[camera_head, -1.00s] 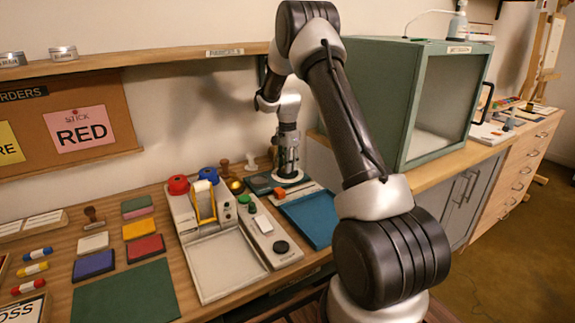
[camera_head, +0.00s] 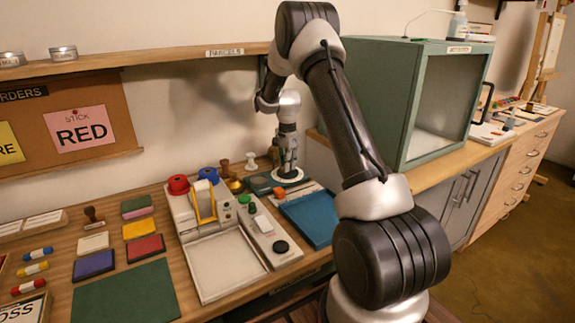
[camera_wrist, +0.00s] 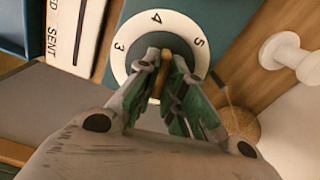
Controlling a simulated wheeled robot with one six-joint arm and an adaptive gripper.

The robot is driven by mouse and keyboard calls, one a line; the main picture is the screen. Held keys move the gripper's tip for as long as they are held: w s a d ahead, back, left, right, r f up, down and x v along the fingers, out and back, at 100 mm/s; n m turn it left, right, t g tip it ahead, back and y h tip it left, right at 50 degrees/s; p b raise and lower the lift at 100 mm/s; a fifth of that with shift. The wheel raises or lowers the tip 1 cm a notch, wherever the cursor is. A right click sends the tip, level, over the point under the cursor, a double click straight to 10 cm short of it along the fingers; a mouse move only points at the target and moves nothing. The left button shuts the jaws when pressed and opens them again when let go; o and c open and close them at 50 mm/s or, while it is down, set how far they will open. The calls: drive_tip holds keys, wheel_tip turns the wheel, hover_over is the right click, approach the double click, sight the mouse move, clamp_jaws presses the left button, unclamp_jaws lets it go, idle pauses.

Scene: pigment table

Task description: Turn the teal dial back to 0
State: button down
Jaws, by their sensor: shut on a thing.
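The dial is a white ring (camera_wrist: 122,62) with black numbers on a dark teal plate (camera_wrist: 226,62) in the wrist view. The numbers 3, 4 and 5 show; the near part of the ring is hidden behind my fingers. My gripper (camera_wrist: 166,60) is shut on the dial's knob over the ring's middle. A narrow brass-coloured strip (camera_wrist: 160,84) shows between the fingers, and the rest of the knob is hidden. In the head view my gripper (camera_head: 288,165) points down onto the white ring (camera_head: 289,179) at the back of the bench.
A white knobbed piece (camera_wrist: 284,50) stands close to the dial's right in the wrist view. In the head view a blue tray (camera_head: 316,222) lies in front of the dial, and a green cabinet (camera_head: 405,95) stands to the right. A shelf (camera_head: 150,60) runs above.

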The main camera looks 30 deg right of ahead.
drive_tip(key=n, duration=0.3)
drive_tip(key=shift+n, duration=0.4)
drive_tip(key=n, duration=0.4)
drive_tip(key=shift+n, duration=0.3)
drive_tip(key=n, duration=0.3)
drive_tip(key=shift+n, duration=2.2)
drive_tip(key=c, duration=1.5)
unclamp_jaws()
